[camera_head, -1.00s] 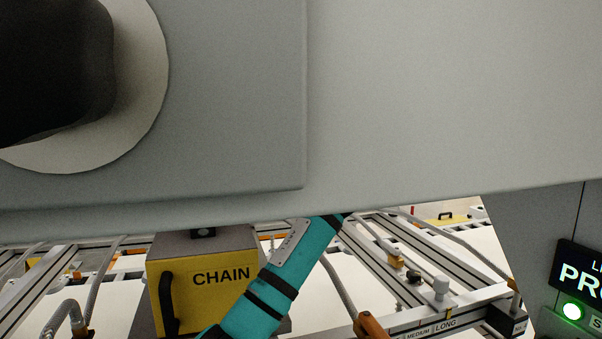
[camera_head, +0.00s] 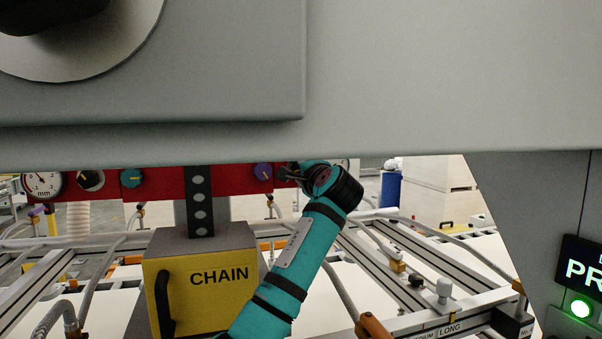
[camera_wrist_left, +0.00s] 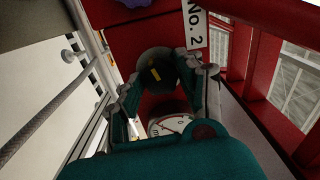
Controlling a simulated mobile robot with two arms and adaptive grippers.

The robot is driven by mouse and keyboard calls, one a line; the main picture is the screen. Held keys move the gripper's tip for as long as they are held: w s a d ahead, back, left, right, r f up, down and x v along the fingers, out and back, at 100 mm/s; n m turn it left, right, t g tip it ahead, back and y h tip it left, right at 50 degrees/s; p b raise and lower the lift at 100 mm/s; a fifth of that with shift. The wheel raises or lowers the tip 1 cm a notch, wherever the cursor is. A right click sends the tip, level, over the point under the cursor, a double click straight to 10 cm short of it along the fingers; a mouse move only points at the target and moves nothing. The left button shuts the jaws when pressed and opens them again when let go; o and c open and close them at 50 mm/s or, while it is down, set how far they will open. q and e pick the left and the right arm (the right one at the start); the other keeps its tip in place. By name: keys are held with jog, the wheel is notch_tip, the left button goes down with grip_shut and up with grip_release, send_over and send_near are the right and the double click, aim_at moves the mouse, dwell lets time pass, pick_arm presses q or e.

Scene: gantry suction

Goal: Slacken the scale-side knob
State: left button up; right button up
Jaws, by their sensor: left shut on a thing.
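My left gripper (camera_head: 292,173) is at the right part of a red beam (camera_head: 222,180), past the purple knob (camera_head: 263,172). In the left wrist view its fingers (camera_wrist_left: 165,85) are shut around a dark knob (camera_wrist_left: 160,73) with a yellow mark, on a pale round disc. A white dial (camera_wrist_left: 170,125) is close to this knob. In the head view the gripper and my wrist hide the knob and part of the dial. A teal knob (camera_head: 131,178), a black knob (camera_head: 91,180) and an mm dial (camera_head: 42,184) are farther left on the beam.
A large grey panel (camera_head: 400,80) covers the top of the head view. A yellow CHAIN box (camera_head: 205,290) stands left of my arm. Rails and hoses lie below. A "No. 2" label (camera_wrist_left: 194,28) is beside the gripper.

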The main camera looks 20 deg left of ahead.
pick_arm(q)
jog(key=shift+f, duration=0.15)
jog(key=o, duration=1.2)
jog(key=shift+c, duration=0.2)
jog(key=shift+s+d, duration=0.1)
jog(key=shift+s, duration=0.05)
jog(key=v, duration=1.1)
jog(key=shift+s+d, duration=0.25)
